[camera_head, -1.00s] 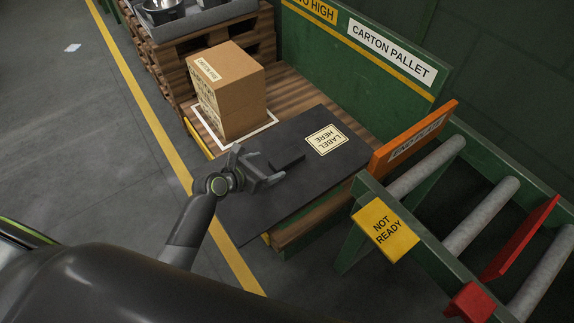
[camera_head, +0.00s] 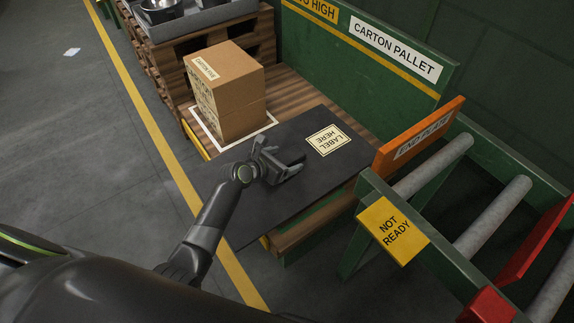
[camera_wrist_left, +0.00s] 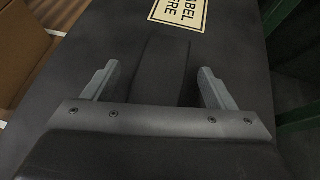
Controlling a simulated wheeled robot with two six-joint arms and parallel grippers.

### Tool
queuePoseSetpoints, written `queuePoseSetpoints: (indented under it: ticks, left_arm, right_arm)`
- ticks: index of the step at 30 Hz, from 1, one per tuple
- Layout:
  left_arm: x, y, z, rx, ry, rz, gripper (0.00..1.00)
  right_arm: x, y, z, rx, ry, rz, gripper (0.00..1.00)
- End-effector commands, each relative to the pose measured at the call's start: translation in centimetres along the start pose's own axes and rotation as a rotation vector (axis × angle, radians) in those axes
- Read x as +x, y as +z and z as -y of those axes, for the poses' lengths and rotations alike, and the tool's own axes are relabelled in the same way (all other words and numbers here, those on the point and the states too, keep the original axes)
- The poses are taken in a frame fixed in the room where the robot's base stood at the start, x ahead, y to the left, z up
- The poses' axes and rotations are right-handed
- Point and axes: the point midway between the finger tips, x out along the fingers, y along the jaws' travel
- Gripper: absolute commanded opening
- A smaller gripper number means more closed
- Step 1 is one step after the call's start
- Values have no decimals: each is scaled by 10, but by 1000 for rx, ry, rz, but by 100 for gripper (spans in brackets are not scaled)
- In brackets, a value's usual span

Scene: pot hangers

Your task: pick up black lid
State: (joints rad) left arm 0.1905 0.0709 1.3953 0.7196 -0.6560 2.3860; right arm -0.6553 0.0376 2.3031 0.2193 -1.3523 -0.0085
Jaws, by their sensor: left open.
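The black lid (camera_head: 330,175) is a large flat dark panel lying across the near part of the wooden pallet. A pale label reading "LABEL HERE" (camera_head: 327,140) is on its far right part. A raised dark bar (camera_wrist_left: 165,62) on the lid shows in the left wrist view. My left gripper (camera_head: 288,168) is open over the middle of the lid. In the left wrist view its fingers (camera_wrist_left: 158,80) are spread on either side of the bar, with a gap on each side. In the head view the gripper hides most of the bar. My right gripper is not in view.
A brown carton (camera_head: 228,95) stands on the pallet behind the lid. A green wall (camera_head: 355,75) runs along the back. An orange end plate (camera_head: 420,133) and a roller conveyor (camera_head: 440,165) are to the right. Open floor (camera_head: 75,130) lies left of the yellow line.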

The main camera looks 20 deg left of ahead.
Motion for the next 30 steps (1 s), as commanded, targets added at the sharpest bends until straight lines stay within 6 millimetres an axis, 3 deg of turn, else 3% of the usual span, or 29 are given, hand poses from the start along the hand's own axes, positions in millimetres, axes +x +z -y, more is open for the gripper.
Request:
queuePoseSetpoints:
  ticks: [3,19,30]
  left_arm:
    - [0,0,0,0,0,0,77]
    - [-1,0,0,0,0,0,9]
    - [-4,7,0,1,0,3,9]
  right_arm:
    - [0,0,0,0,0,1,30]
    - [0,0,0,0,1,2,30]
    - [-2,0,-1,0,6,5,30]
